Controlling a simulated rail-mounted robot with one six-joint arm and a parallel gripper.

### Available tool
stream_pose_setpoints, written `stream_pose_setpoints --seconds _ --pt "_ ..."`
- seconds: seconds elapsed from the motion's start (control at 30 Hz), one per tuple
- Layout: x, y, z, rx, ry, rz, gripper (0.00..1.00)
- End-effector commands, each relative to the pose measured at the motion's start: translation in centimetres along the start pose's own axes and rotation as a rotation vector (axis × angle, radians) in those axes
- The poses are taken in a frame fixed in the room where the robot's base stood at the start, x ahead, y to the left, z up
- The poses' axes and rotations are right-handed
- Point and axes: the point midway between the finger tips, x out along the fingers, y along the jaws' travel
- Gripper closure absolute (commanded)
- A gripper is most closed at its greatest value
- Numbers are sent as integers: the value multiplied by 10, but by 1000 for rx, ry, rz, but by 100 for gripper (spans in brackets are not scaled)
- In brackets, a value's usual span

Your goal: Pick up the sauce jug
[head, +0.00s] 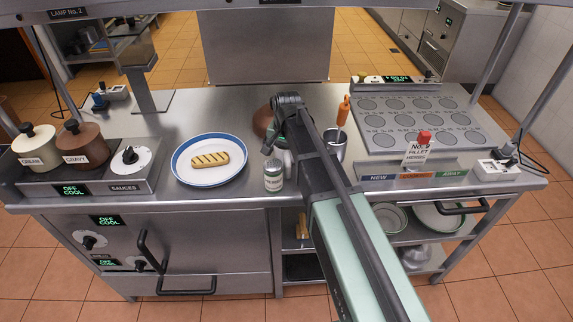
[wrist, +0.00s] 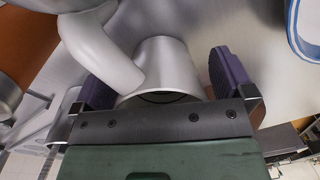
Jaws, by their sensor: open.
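In the wrist view, a pale grey vessel (wrist: 165,62) with a thick, curved, handle-like part (wrist: 100,50) lies between my gripper's (wrist: 162,80) two purple fingers. It appears to be the sauce jug. The fingers are apart, one on each side of it, and I cannot tell whether they touch it. Part of the vessel is hidden behind the gripper body. In the head view, my arm covers the spot and I cannot make the jug out clearly.
A labelled shaker (head: 273,177) and a blue-rimmed plate (head: 182,170) with grilled food stand left of my arm. A metal cup (head: 334,149) with an orange-handled tool stands right. Gravy (head: 82,146) and cream (head: 35,147) pots are far left. A brown rounded object (head: 262,122) is partly hidden.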

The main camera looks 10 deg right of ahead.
Motion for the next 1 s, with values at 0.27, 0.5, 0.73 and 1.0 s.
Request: stream_pose_setpoints --seconds 0.27,0.5,0.73,1.0 --pt "-3 0 0 0 0 0 26" --pt "-3 0 0 0 0 0 54" --pt "-3 0 0 0 0 0 54" --pt "-14 -1 0 0 0 0 54"
